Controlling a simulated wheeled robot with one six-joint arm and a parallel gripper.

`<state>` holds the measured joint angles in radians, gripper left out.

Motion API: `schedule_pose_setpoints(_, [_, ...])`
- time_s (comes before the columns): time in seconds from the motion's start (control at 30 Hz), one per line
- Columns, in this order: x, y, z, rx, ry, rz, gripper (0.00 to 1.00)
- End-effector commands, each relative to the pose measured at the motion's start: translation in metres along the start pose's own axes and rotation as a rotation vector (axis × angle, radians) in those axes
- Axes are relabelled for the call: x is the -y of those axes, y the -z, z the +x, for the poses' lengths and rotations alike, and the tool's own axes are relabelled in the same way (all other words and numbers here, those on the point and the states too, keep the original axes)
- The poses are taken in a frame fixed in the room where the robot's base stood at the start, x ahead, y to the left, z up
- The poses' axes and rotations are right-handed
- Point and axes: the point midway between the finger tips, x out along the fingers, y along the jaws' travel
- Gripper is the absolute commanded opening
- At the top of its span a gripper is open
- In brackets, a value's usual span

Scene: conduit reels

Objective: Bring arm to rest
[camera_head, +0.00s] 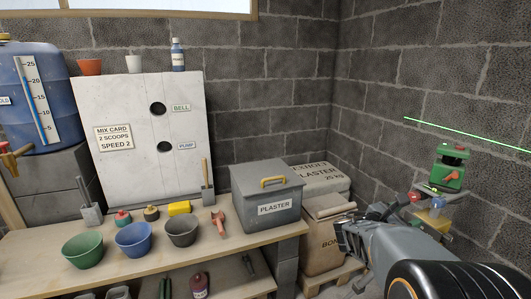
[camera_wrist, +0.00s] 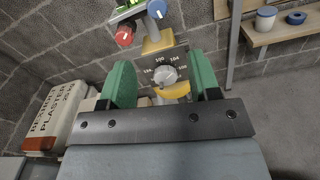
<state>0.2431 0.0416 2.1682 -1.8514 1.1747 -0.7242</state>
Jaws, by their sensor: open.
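My arm reaches in from the lower right of the head view, with my gripper (camera_head: 350,235) out over the paper sacks right of the bench. In the wrist view my gripper (camera_wrist: 160,65) shows two green fingers spread apart with nothing held between them. Beyond the fingers stands a device with a grey dial (camera_wrist: 166,75) on a numbered plate, a red knob (camera_wrist: 124,36) and a blue knob (camera_wrist: 157,9). The gap between fingers and dial is hard to judge. In the head view a green laser level (camera_head: 449,168) stands behind my arm, its lower part partly hidden.
The bench (camera_head: 150,250) carries green, blue and dark bowls and a grey PLASTER box (camera_head: 267,192). Sacks (camera_head: 322,178) are stacked on a pallet beside it. A green laser line (camera_head: 470,134) crosses the right wall. A shelf (camera_wrist: 280,30) with small tubs is at the wrist view's upper right.

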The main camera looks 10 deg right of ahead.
Motion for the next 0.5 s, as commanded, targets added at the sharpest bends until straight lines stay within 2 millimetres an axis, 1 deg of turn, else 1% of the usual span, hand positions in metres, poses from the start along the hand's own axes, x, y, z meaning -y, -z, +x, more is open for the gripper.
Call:
schedule_pose_setpoints(0.07, [0.013, 0.019, -0.002, -0.086, 0.063, 0.108, 0.57])
schedule_pose_setpoints(0.13, [0.03, 0.041, -0.008, -0.185, 0.157, 0.235, 0.57])
schedule_pose_setpoints(0.17, [0.038, 0.048, -0.013, -0.229, 0.205, 0.301, 0.57])
schedule_pose_setpoints(0.2, [0.048, 0.054, -0.022, -0.29, 0.273, 0.398, 0.57])
schedule_pose_setpoints(0.27, [0.061, 0.058, -0.041, -0.381, 0.384, 0.551, 0.57])
schedule_pose_setpoints(0.3, [0.067, 0.059, -0.056, -0.441, 0.461, 0.654, 0.57])
schedule_pose_setpoints(0.37, [0.074, 0.058, -0.081, -0.525, 0.575, 0.804, 0.57])
schedule_pose_setpoints(0.4, [0.077, 0.055, -0.099, -0.58, 0.656, 0.901, 0.57])
schedule_pose_setpoints(0.47, [0.078, 0.048, -0.127, -0.66, 0.776, 1.042, 0.57])
schedule_pose_setpoints(0.5, [0.077, 0.041, -0.146, -0.712, 0.855, 1.132, 0.57])
